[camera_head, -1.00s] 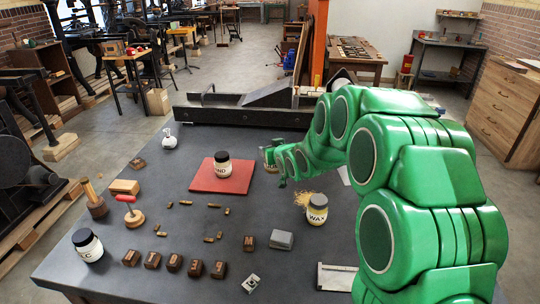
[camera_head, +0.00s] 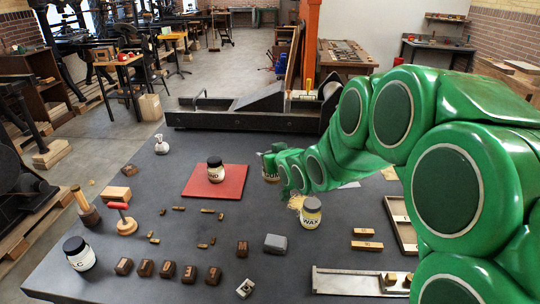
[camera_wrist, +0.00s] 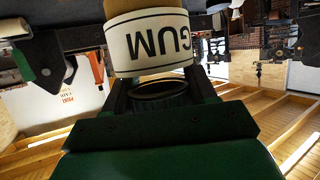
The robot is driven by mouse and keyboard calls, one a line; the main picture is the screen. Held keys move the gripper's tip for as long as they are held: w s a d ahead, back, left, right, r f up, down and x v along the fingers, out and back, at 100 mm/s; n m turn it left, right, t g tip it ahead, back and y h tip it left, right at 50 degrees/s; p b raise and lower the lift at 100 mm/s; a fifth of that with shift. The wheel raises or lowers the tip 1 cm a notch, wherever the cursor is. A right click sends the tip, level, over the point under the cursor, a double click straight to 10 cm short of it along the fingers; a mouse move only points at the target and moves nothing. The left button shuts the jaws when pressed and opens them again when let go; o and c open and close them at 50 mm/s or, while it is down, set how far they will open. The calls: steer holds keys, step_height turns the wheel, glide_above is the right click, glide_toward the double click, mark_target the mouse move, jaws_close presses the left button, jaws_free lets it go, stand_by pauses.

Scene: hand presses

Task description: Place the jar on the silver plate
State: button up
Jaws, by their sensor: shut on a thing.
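My gripper (camera_wrist: 158,88) is shut on a jar labelled GUM (camera_wrist: 155,45), seen close up in the wrist view with its label upside down. In the head view, my gripper (camera_head: 272,164) is right of the red mat, and only a small part of the held jar shows below it. A light grey flat patch (camera_head: 350,185) shows beside my forearm, partly hidden; I cannot tell whether it is the silver plate.
A jar (camera_head: 215,175) stands on the red mat (camera_head: 232,187). A WAX jar (camera_head: 311,218) stands near my forearm, and another jar (camera_head: 79,257) at front left. Type blocks (camera_head: 166,269) line the front. A long press bed (camera_head: 240,118) crosses the back.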

steer(key=shift+s+d+r, duration=0.1)
steer(key=shift+s, duration=0.05)
steer(key=w+d+m+t+h, duration=0.1)
steer(key=w+d+m+h, duration=0.15)
steer(key=d, duration=1.05)
steer(key=w+d+m+t+h, duration=0.1)
steer(key=w+d+m+h, duration=0.15)
steer(key=d, duration=1.05)
steer(key=shift+w+d+f, duration=0.1)
steer(key=shift+w+f, duration=1.95)
steer(key=shift+w, duration=0.35)
steer(key=shift+w+d+f, duration=0.1)
steer(key=shift+w+f, duration=2)
steer(key=shift+w, duration=0.35)
steer(key=shift+w+f, duration=2.05)
steer(key=shift+w, duration=0.35)
steer(key=shift+f, duration=0.1)
steer(key=o, duration=1.2)
